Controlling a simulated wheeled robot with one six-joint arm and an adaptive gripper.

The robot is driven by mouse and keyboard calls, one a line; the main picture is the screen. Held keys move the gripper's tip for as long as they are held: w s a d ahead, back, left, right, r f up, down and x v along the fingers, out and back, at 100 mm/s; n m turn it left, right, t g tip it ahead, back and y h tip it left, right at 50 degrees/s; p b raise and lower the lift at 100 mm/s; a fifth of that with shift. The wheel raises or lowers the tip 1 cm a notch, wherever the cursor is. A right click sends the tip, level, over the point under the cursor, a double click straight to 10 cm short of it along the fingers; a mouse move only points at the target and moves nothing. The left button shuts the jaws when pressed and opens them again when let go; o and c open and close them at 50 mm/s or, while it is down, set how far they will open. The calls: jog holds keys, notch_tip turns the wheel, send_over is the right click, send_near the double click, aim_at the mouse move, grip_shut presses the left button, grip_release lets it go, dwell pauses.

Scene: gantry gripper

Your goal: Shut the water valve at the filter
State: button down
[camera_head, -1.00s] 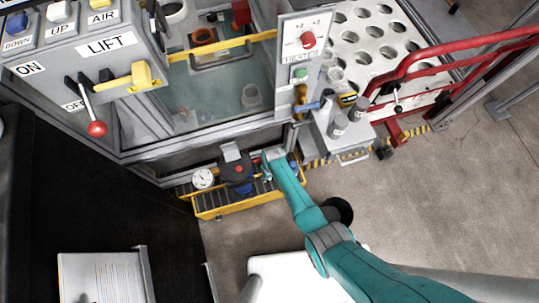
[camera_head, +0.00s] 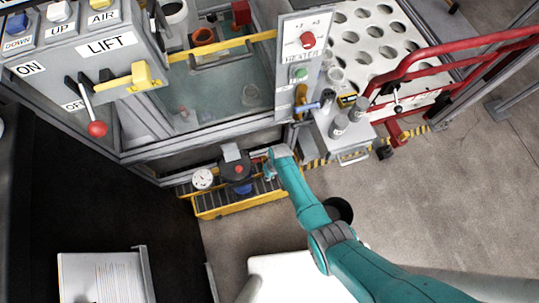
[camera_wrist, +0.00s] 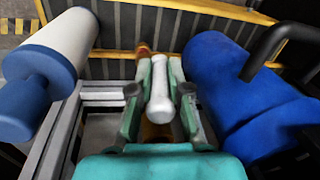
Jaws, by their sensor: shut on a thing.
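My gripper (camera_wrist: 159,105) is shut on a pale, rounded valve handle (camera_wrist: 160,92), with one teal finger on each side of it. A bit of brass-coloured fitting (camera_wrist: 145,49) shows beyond the fingers. In the head view my gripper (camera_head: 272,164) is low beside the tank frame, just right of the filter (camera_head: 238,170), which has a dark top with a red spot. A large blue body (camera_wrist: 240,95) is close to the right of my gripper in the wrist view. The valve is hidden by my gripper in the head view.
A white and blue cylinder (camera_wrist: 55,55) is at the left of the wrist view. A round white gauge (camera_head: 203,179) stands left of the filter. A yellow-edged slatted tray (camera_head: 250,205) lies below. A grey cart (camera_head: 340,145) stands to the right; open floor lies beyond.

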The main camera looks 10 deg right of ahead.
jog(key=shift+s+f+g+y, duration=0.1)
jog(key=shift+g+y, duration=0.3)
jog(key=shift+y, duration=2.4)
jog(key=shift+s+a+g+y, duration=0.1)
jog(key=shift+s+g+y, duration=0.05)
jog(key=shift+g+y, duration=0.2)
jog(key=c, duration=1.1)
grip_release()
jog(key=shift+c, duration=0.2)
jog(key=shift+w+r, duration=0.25)
jog(key=shift+r, duration=0.1)
jog(key=shift+r, duration=0.15)
jog(key=shift+s+r, duration=0.15)
jog(key=shift+r, duration=4.5)
